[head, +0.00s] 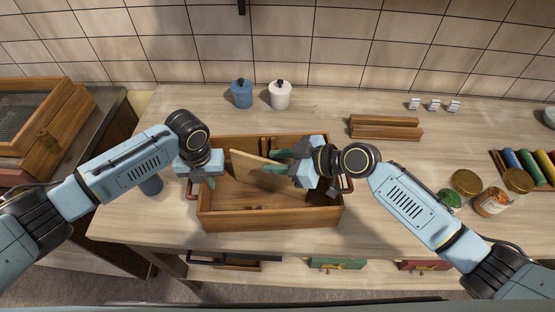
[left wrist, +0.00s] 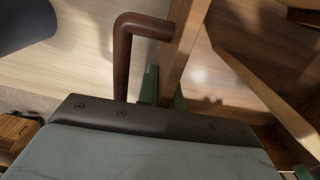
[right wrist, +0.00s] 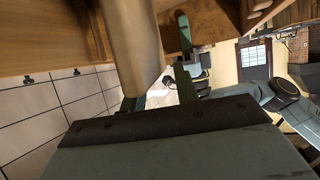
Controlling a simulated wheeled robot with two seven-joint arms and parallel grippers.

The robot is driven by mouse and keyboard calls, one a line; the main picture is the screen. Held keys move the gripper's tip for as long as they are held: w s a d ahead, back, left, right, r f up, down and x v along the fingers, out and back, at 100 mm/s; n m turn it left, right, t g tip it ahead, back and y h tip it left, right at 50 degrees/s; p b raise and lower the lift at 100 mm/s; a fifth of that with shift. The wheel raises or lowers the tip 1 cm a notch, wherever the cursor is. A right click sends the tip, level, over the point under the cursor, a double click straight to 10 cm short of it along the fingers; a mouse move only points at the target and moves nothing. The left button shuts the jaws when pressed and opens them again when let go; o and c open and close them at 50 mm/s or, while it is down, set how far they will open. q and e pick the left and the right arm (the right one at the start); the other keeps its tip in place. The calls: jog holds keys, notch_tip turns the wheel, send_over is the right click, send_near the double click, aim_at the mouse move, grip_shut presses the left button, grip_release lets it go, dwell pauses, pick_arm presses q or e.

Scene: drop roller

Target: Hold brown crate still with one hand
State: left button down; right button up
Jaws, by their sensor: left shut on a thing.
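The brown crate (head: 270,218) is an open wooden box on the table, with a dark handle at each end. My left gripper (head: 210,180) is shut on the crate's left wall, beside the handle (left wrist: 124,60); one finger is on each side of the wall (left wrist: 180,45). My right gripper (head: 278,160) is over the inside of the crate, fingers pointing left and apart. A tan board (head: 255,172) leans inside the crate, just beside the right fingers. In the right wrist view a pale tan piece (right wrist: 135,45) is close to the fingertips; I cannot tell if it touches them.
A blue jar (head: 241,95) and a white jar (head: 280,96) stand at the back. A blue cup (head: 150,184) is left of the crate. An orange-filled jar (head: 491,202) and colored rolls (head: 525,168) are at the right.

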jog(key=v, duration=1.2)
jog(key=shift+o, duration=0.5)
jog(key=shift+a+r, duration=0.1)
jog(key=w+a+g+h, duration=0.1)
jog(key=a+h, duration=0.1)
jog(key=w+a+r+g+h, duration=0.1)
jog(key=a+h, duration=0.2)
jog(key=w+a+g+h, duration=0.1)
jog(key=a+h, duration=0.1)
jog(key=a, duration=0.1)
jog(key=shift+r, duration=0.15)
send_over(270, 176)
jog(key=d, duration=0.2)
jog(key=shift+h, duration=0.4)
notch_tip(270, 176, down, 5)
jog(key=shift+s+a+f, duration=0.1)
jog(key=shift+s+a, duration=0.05)
jog(key=x, duration=0.6)
jog(key=shift+a, duration=0.2)
